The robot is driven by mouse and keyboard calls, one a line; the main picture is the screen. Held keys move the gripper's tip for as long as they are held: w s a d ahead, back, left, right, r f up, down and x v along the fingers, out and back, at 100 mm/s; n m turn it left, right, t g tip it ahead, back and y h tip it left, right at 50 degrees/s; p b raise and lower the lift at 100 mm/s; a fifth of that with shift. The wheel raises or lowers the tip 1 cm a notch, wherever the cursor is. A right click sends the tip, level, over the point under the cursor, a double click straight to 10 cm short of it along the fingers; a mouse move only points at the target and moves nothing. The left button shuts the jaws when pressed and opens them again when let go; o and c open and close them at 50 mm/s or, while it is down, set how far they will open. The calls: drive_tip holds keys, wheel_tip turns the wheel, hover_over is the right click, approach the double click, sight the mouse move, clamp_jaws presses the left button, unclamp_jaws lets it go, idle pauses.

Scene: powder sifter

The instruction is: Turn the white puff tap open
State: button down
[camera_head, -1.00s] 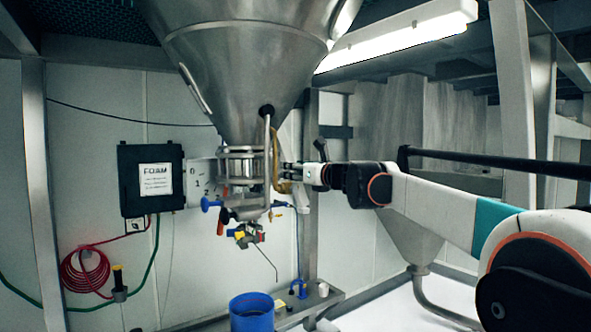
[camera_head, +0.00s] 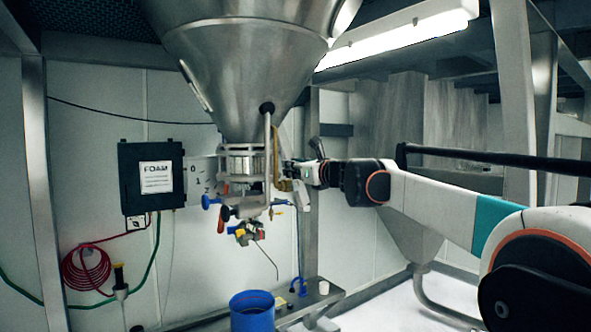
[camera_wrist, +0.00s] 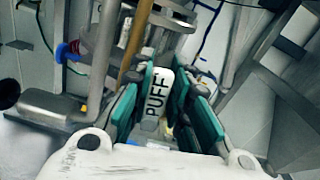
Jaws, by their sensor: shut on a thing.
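The white puff tap (camera_wrist: 156,100) shows in the wrist view as a white handle with "PUFF" in black letters. My gripper (camera_wrist: 164,84) has its green-padded fingers on both sides of the handle and is shut on it. In the head view my gripper (camera_head: 297,174) reaches in from the right to the valve assembly under the steel hopper (camera_head: 243,60). There the handle is small and partly hidden by the gripper. The handle's far end and pivot are hard to make out.
Blue-handled (camera_head: 211,201) and red-handled (camera_head: 222,222) valves sit just left of the gripper. A steel pipe frame (camera_wrist: 102,45) stands close on the left in the wrist view. A blue bucket (camera_head: 252,312) stands below. Room to the right of the hopper is mostly free.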

drive_tip(key=shift+s+a+f+n+b, duration=0.1)
drive_tip(key=shift+s+a+n, duration=0.15)
drive_tip(key=shift+n, duration=0.5)
drive_tip(key=shift+s+a+f+n+b, duration=0.2)
drive_tip(key=shift+a+n, duration=0.2)
drive_tip(key=shift+n, duration=0.3)
drive_tip(key=shift+s+a+f+n+b, duration=0.1)
drive_tip(key=shift+s+a+n, duration=0.15)
drive_tip(key=shift+n, duration=0.5)
drive_tip(key=c, duration=1.5)
unclamp_jaws()
drive_tip(key=shift+w+r, duration=0.1)
